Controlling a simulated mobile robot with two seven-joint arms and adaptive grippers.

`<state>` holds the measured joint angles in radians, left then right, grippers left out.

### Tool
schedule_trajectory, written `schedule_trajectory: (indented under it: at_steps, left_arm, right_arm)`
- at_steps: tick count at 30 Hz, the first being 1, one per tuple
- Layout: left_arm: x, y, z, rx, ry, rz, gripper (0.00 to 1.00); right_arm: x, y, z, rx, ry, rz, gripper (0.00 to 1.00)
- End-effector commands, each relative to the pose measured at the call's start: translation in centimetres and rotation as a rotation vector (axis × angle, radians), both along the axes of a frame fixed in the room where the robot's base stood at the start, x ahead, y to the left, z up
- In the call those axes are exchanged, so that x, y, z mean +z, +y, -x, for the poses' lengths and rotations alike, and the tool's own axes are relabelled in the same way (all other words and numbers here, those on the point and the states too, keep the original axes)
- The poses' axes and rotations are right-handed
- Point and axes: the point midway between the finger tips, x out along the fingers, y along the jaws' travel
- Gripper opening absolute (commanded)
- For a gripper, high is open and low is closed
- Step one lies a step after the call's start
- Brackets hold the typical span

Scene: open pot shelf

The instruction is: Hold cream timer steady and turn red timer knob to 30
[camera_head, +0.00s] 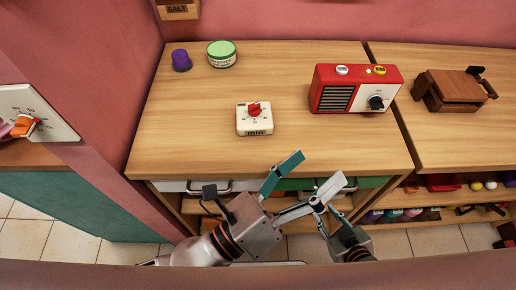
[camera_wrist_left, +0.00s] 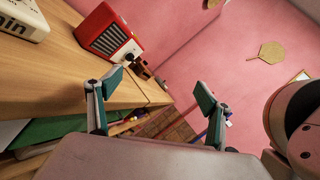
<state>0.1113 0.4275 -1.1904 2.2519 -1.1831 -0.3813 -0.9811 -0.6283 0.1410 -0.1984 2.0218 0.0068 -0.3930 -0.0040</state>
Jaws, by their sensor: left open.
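The cream timer (camera_head: 243,126) sits on the wooden counter, near its middle. Its red knob (camera_head: 254,108) is on the top face, among small dial marks too small to read. A "min" label is on its front. A corner of the timer shows at the upper left of the left wrist view (camera_wrist_left: 38,27). My left gripper (camera_head: 314,167) is open and empty, by the counter's front edge, nearer and to the right of the timer, apart from it. My right gripper (camera_head: 346,238) is lower, beside the left one; its fingers cannot be made out clearly.
A red radio (camera_head: 333,75) stands right of the timer. A green-lidded jar (camera_head: 222,54) and purple jar (camera_head: 181,60) are at the back left. A wooden item (camera_head: 455,90) is on the right counter. Shelves lie below. The counter around the timer is clear.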

Motion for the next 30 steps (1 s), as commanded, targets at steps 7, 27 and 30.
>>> schedule_trajectory:
  at_steps: [7,27,30]
  left_arm:
    - [1.4,1.1,-3.2,0.196,-0.014,-0.025,0.79]
    - [-1.4,6.5,-7.9,0.751,0.194,-0.459,0.79]
    - [-1.9,7.2,-7.5,0.792,0.222,-0.573,0.79]
  right_arm:
    - [0.0,0.0,0.0,0.000,0.000,0.000,0.28]
    - [0.0,0.0,0.0,0.000,0.000,0.000,0.28]
    - [0.0,0.0,0.0,0.000,0.000,0.000,0.28]
